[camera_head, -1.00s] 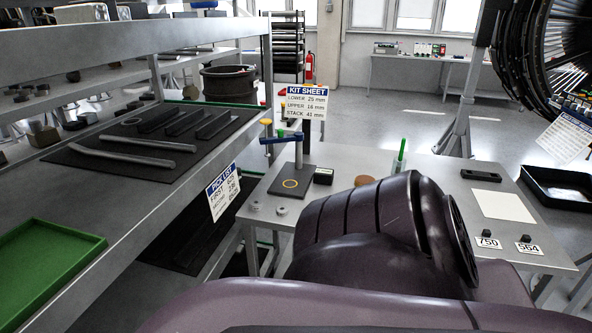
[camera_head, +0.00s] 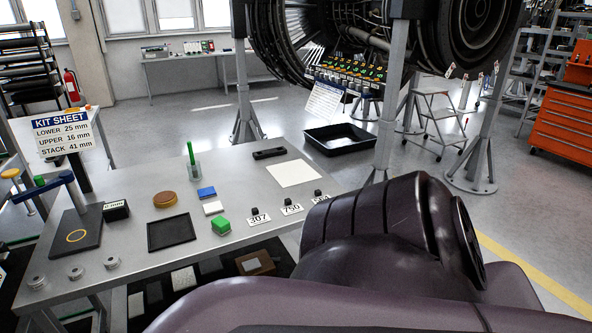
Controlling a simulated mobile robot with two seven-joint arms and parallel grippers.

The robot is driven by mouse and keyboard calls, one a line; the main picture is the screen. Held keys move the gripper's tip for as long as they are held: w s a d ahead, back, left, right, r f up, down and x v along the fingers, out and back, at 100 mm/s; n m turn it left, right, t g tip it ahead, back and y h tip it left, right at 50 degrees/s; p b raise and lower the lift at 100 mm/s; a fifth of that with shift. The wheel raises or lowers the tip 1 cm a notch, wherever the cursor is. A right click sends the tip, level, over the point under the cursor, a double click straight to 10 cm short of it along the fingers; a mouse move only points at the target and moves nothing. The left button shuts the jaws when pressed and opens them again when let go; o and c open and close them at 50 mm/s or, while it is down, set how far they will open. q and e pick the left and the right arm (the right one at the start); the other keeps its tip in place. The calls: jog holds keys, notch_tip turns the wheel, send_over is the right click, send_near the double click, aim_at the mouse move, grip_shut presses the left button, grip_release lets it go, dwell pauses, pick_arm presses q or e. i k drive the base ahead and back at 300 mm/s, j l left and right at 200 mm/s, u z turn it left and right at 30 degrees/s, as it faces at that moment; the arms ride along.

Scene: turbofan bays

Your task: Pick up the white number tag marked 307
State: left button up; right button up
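The white number tag marked 307 (camera_head: 259,219) lies near the front edge of the grey metal table (camera_head: 120,170), with a small black knob beside its upper edge. A tag marked 750 (camera_head: 291,210) lies just right of it. A third tag (camera_head: 321,198) lies further right, its number partly hidden by my arm. My purple arm fills the lower right of the view, well in front of the tags. Neither of my grippers shows in this view.
Near the tags are a green block (camera_head: 221,226), a black tray (camera_head: 171,232), a white block (camera_head: 213,208) and a blue block (camera_head: 206,193). A kit sheet sign (camera_head: 62,132) stands at left. A white sheet (camera_head: 295,173) lies flat behind the tags.

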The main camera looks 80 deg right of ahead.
aim_at(257, 220)
jog(key=z, duration=2.2)
